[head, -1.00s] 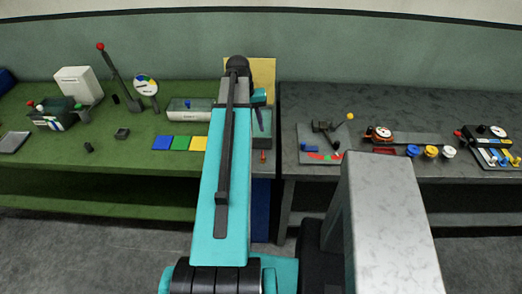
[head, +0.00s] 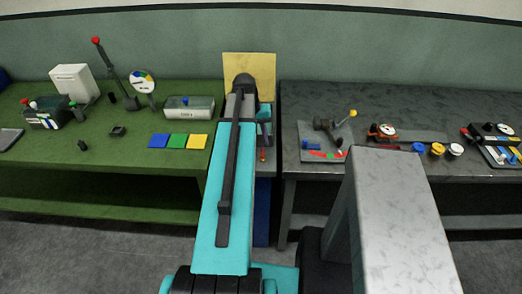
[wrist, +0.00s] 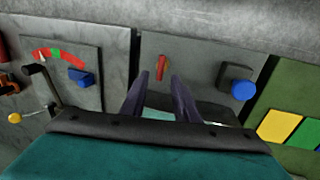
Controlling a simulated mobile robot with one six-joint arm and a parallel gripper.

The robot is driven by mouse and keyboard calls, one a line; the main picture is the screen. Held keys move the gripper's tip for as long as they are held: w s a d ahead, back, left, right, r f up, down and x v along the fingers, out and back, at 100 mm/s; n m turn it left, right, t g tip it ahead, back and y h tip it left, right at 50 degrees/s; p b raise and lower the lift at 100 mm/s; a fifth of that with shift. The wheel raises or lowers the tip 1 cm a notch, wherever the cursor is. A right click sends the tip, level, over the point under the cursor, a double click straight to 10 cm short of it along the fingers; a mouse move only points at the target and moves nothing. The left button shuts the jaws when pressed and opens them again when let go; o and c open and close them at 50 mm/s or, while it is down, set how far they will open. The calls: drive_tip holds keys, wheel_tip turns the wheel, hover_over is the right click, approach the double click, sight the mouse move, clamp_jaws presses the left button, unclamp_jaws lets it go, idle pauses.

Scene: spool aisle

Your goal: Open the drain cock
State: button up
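A small red lever (wrist: 162,68) stands on a grey panel (wrist: 195,55) in the wrist view; it looks like the drain cock, though no label is readable. It points roughly along the view, upright in the picture. My gripper (wrist: 158,82) is open, with its two dark fingers apart and nothing between them. The lever lies just beyond the fingertips, about in line with the gap; contact cannot be told. In the head view a small red tip (head: 263,155) shows beside my arm, which hides most of that panel and my gripper.
A blue knob (wrist: 240,88) on a dark block sits on the same panel. A plate with a red-green scale (wrist: 60,57) and yellow-knobbed lever lies left in the wrist view. Coloured tiles (head: 179,141) lie on the green bench. A tan board (head: 250,70) stands behind.

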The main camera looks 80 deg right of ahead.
sight(263, 150)
drive_tip(key=shift+s+f+b, duration=0.2)
drive_tip(key=shift+f+b, duration=0.25)
drive_tip(key=shift+f, duration=0.4)
drive_tip(key=shift+s+f+b, duration=0.15)
drive_tip(key=shift+f+b, duration=0.3)
drive_tip(key=shift+f, duration=0.35)
